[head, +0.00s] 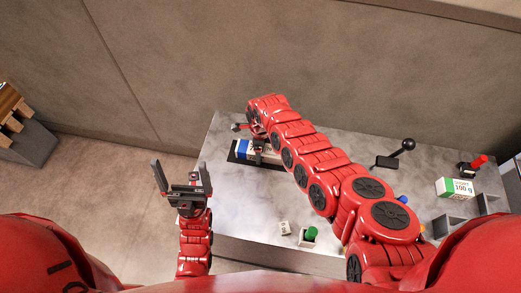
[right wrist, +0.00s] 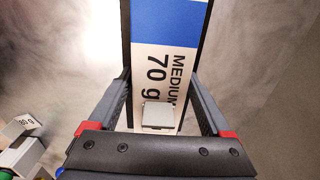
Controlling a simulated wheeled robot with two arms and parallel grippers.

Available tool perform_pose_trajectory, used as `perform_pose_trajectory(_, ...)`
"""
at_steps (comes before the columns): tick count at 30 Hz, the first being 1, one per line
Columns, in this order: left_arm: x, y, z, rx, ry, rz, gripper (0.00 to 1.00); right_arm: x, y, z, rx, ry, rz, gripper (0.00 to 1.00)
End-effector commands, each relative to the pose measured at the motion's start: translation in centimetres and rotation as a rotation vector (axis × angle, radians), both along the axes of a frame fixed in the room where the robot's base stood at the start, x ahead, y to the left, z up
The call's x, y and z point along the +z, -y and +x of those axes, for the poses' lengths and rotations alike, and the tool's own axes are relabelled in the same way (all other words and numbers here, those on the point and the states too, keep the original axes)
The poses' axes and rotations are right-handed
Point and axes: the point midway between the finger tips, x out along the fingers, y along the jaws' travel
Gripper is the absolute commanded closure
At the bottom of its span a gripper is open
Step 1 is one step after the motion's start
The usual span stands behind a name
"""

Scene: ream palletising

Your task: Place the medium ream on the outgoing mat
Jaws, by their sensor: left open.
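The medium ream (right wrist: 165,60), white with a blue band and marked "MEDIUM 70 g", lies flat on a dark mat (right wrist: 125,25) whose narrow edges show along its sides. In the head view the ream (head: 243,149) is at the table's far left, partly hidden by my right arm. My right gripper (right wrist: 160,76) has one finger along each long side of the ream; whether the fingers press on it I cannot tell. A small pale block (right wrist: 158,115) shows between the fingers. My left gripper (head: 181,176) is open and empty, left of the table's front edge.
A green-and-white 100 g ream (head: 456,188) stands at the right, near grey bins (head: 452,225) and a red-handled device (head: 474,165). A black lever (head: 398,153) is at the back right. The table's left middle is clear.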

Motion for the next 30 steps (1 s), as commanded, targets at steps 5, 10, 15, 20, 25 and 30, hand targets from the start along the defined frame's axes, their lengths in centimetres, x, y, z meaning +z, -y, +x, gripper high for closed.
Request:
perform_pose_trajectory(5,0.0,0.0,0.0,0.000,0.000,0.000,0.00,0.1,0.0,0.0,0.000,0.000,0.000,0.00)
perform_pose_trajectory(10,0.2,0.0,0.0,0.000,0.000,0.000,0.00,0.2,0.0,0.0,0.000,0.000,0.000,0.00)
perform_pose_trajectory(15,0.5,0.0,0.0,0.000,0.000,0.000,0.00,1.1,-0.1,0.1,0.002,0.002,0.002,0.00)
perform_pose_trajectory(20,1.0,0.0,0.0,0.000,0.000,0.000,0.00,3.0,-0.1,0.1,-0.004,0.005,0.006,0.00)
perform_pose_trajectory(25,0.2,0.0,0.0,0.000,0.000,0.000,0.00,4.4,-0.1,0.0,-0.001,0.003,0.003,0.00)
perform_pose_trajectory(30,-0.8,0.0,0.0,0.000,0.000,0.000,0.00,6.6,-0.2,0.3,-0.001,0.009,0.003,0.00)
